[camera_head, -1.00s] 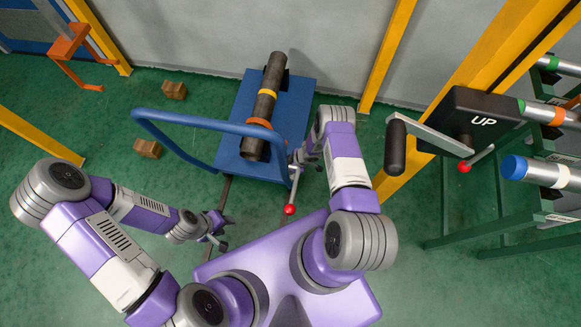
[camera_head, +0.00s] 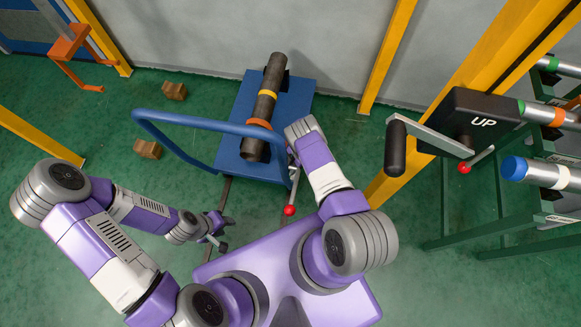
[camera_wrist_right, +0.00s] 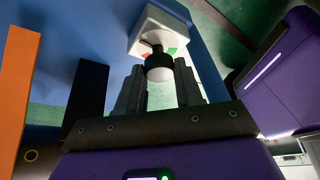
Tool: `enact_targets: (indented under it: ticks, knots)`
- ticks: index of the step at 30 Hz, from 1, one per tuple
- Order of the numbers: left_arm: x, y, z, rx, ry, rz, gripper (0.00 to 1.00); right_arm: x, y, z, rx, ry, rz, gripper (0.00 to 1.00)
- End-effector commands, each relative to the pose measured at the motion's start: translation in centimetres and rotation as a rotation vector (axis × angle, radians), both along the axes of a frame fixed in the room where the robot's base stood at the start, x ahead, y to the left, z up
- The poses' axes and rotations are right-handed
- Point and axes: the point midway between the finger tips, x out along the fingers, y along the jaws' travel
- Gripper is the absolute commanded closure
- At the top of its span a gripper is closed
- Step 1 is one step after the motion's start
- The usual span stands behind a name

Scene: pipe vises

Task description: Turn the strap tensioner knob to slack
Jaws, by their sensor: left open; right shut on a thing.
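The knob (camera_wrist_right: 159,66) is a dark cylinder on a white housing (camera_wrist_right: 162,28) with small green and red marks, seen in the right wrist view. My right gripper (camera_wrist_right: 160,82) is shut on the knob, a finger on each side of it. In the head view my right arm reaches the right side of the blue cart (camera_head: 298,88), and its wrist hides the fingers and the knob. My left gripper (camera_head: 221,236) is open and empty, low over the floor left of my base.
A dark pipe (camera_head: 264,112) with yellow and orange bands lies on the cart, behind a blue handle rail (camera_head: 190,121). A red-ball lever (camera_head: 289,210) hangs near my right forearm.

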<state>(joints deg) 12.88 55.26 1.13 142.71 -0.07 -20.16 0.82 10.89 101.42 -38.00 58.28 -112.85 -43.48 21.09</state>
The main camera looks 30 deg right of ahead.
Motion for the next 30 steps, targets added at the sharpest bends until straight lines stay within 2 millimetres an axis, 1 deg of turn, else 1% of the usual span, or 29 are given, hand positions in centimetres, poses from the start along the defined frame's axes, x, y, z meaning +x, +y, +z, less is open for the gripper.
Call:
enact_targets:
  ticks: [7, 20, 21, 23, 24, 25, 30]
  knots:
    - [0.0, 0.0, 0.0, 0.0, 0.0, 0.0, 0.57, 0.02, 0.04, -0.02, 0.0, 0.001, 0.053, 0.95]
    - [0.0, 0.0, 0.0, 0.0, 0.0, 0.0, 0.57, 0.02, 0.05, -0.02, 0.001, 0.0, 0.06, 0.95]
    - [0.0, 0.0, 0.0, 0.0, 0.0, 0.0, 0.57, 0.02, 0.05, -0.02, 0.001, -0.001, 0.059, 0.58]
    - [0.0, 0.0, 0.0, 0.0, 0.0, 0.0, 0.57, 0.02, 0.05, -0.02, 0.001, -0.001, 0.059, 0.49]
    - [0.0, 0.0, 0.0, 0.0, 0.0, 0.0, 0.57, 0.02, 0.05, -0.02, 0.001, -0.001, 0.059, 0.43]
    - [0.0, 0.0, 0.0, 0.0, 0.0, 0.0, 0.57, 0.03, 0.05, -0.03, 0.0, 0.0, 0.058, 0.4]
    - [0.0, 0.0, 0.0, 0.0, 0.0, 0.0, 0.57, 0.03, 0.03, -0.02, 0.0, 0.0, 0.058, 0.4]
